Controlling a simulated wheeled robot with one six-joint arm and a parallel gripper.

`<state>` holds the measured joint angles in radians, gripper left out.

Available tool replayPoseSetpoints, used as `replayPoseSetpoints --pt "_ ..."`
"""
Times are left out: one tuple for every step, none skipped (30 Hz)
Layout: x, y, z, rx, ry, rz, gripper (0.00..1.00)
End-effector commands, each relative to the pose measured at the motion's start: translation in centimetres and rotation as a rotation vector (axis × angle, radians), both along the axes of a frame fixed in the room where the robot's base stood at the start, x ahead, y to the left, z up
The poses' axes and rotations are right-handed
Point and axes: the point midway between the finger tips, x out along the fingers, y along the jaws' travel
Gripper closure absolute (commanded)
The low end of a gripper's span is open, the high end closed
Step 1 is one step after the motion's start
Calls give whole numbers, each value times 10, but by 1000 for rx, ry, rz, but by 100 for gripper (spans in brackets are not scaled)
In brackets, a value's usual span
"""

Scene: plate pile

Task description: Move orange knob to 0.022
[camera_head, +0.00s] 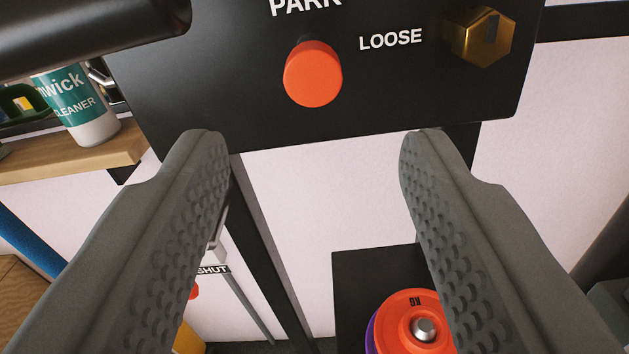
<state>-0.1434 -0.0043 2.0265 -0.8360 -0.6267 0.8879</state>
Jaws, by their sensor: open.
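The orange knob (312,74) is a round, plain-faced knob on a black panel (230,110), under the word "PARK" at the top centre. My gripper (312,140) is open, with its two grey textured fingers wide apart. The fingertips show just below the knob in the picture, one to its left and one to its right. Nothing is between the fingers, and they do not appear to touch the knob. No scale or pointer mark is visible on the knob.
A gold hexagonal knob (480,38) labelled "LOOSE" sits to the right on the panel. A dark cylinder (90,35) crosses the upper left. A cleaner bottle (80,105) stands on a wooden shelf (75,160). Orange and purple weight plates (398,318) lie below right.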

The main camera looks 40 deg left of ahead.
Motion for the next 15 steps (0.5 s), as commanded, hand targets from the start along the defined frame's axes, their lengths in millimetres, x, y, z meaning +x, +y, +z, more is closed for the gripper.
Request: replayPoseSetpoints --pt "-9 -6 1 0 -1 -1 51" --pt "-13 -9 1 -1 -2 0 51" --pt "-19 -13 0 -2 -1 -1 51" --pt "-23 -16 0 -1 -2 -2 51" --pt "-27 -19 1 0 -1 -2 51" --pt "-33 -22 0 0 -1 -2 51" --pt "-36 -25 0 -1 0 -1 51" --pt "-40 -27 0 -1 0 -1 51" --pt "-44 -30 1 -1 -2 -1 51" --pt "-47 -32 1 -1 -2 -1 51" --pt "-49 -34 0 0 -1 -1 51" --pt "-52 -35 0 -1 0 -1 51" --pt "-54 -37 0 -1 0 -1 51" --pt "-55 -38 0 -1 -1 0 51" --pt "-57 -38 0 -1 -1 0 51"
